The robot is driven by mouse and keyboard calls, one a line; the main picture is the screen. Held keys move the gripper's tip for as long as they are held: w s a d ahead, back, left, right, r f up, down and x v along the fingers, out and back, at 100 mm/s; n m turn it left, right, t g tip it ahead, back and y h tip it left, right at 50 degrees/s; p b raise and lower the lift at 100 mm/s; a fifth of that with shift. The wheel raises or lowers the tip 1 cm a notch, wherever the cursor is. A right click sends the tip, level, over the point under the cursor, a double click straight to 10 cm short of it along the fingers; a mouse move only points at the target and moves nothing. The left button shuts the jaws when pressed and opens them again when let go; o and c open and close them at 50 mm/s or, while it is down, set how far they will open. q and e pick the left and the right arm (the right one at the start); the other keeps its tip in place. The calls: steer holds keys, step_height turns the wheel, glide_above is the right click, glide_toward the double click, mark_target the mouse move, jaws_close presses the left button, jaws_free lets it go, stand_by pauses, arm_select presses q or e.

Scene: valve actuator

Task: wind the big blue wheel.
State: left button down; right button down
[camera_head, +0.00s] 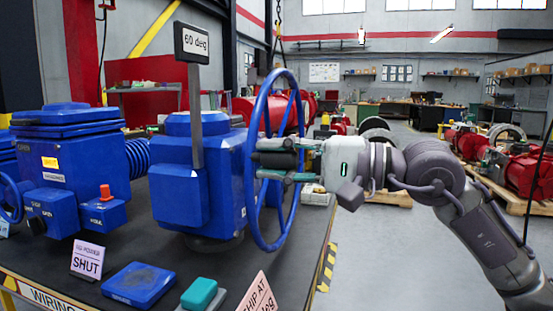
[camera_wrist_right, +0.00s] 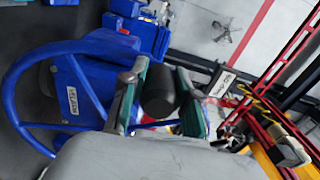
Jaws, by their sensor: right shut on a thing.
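The big blue wheel (camera_head: 254,218) stands upright on the right side of a blue valve actuator (camera_head: 180,195). In the wrist view its rim (camera_wrist_right: 12,95) curves round at the left. My right gripper (camera_head: 277,160) reaches in from the right at the wheel. In the wrist view my right gripper (camera_wrist_right: 160,95) has its fingers on both sides of a dark round handle (camera_wrist_right: 158,90) and is shut on it. The fingers partly hide the handle and the wheel's middle. A sign reading "60 deg" (camera_head: 193,43) stands on a post at the actuator. My left gripper is not in view.
A second blue actuator (camera_head: 70,165) with a small handwheel stands at left on the dark bench (camera_head: 150,255). A SHUT card (camera_head: 88,260), a blue pad (camera_head: 141,284), a teal block (camera_head: 199,293) and a partly cut-off card (camera_head: 259,294) are in front.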

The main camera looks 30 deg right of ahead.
steer(key=c, duration=0.9)
jaws_free()
steer(key=shift+w, duration=0.15)
steer(key=shift+o, duration=0.2)
steer(key=v, duration=1.2)
